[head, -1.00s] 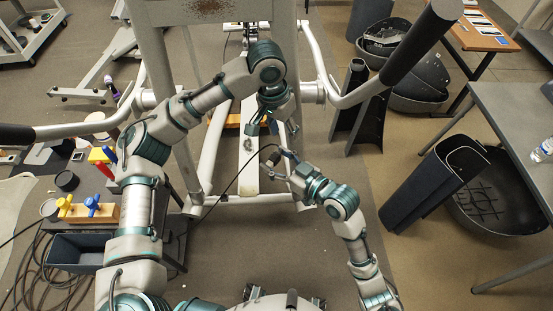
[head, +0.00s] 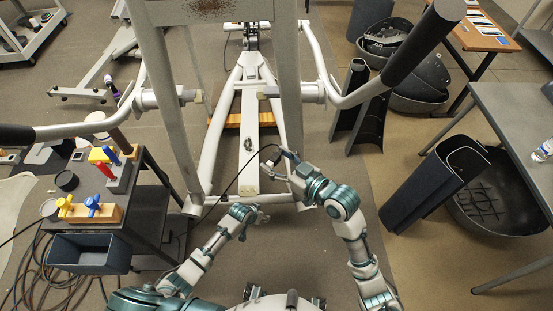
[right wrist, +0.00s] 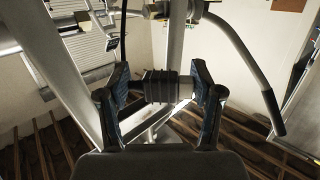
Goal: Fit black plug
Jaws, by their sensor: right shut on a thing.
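The black plug (head: 268,155) is in my right gripper (head: 279,162), in front of the grey machine frame (head: 248,130). A thin black cable (head: 235,181) runs from it down to the left. In the right wrist view the right gripper (right wrist: 160,88) is shut on the ribbed black plug (right wrist: 159,86), one finger on each side. A pale cylindrical part shows at the plug's right side. My left gripper (head: 243,218) is low in front of the frame, apart from the plug; its fingers are too small to judge. No socket can be made out.
A cart (head: 150,190) at left carries a block with coloured knobs (head: 92,213) and a dark bin (head: 90,253). Handlebars (head: 410,55) reach in from both sides. Dark shells (head: 430,190) and a grey table (head: 510,110) stand at right.

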